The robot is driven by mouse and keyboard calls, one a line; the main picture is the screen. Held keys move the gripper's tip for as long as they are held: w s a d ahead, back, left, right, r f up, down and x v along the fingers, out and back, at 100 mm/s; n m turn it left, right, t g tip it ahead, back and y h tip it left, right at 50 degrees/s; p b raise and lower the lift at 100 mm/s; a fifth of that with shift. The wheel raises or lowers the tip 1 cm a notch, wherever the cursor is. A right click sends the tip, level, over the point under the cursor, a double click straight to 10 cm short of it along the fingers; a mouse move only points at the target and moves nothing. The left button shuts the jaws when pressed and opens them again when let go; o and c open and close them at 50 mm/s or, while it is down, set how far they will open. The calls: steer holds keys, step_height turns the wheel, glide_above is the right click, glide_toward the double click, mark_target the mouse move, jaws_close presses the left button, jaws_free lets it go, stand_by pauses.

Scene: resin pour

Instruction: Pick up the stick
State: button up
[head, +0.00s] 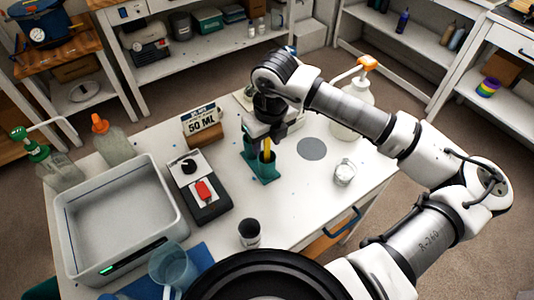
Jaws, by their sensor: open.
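A yellow stick (267,146) stands upright in a teal holder (264,178) near the middle of the white table (310,185). Only a short part of the stick shows; its upper end is hidden by my gripper. My gripper (262,142) points down over the holder, with its dark jaws at the stick's upper part. It is open. I cannot tell from this one view whether the jaws are on both sides of the stick or touch it.
A "50 ML" sign (202,118) and a black device with a red switch (203,190) stand left of the holder. A grey basin (118,258), a dark cup (249,233), a clear glass (345,172) and an orange-capped jug (352,112) surround it. A grey disc (312,149) lies flat.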

steer(key=shift+c, duration=0.3)
jaws_close()
steer(key=shift+r, duration=0.1)
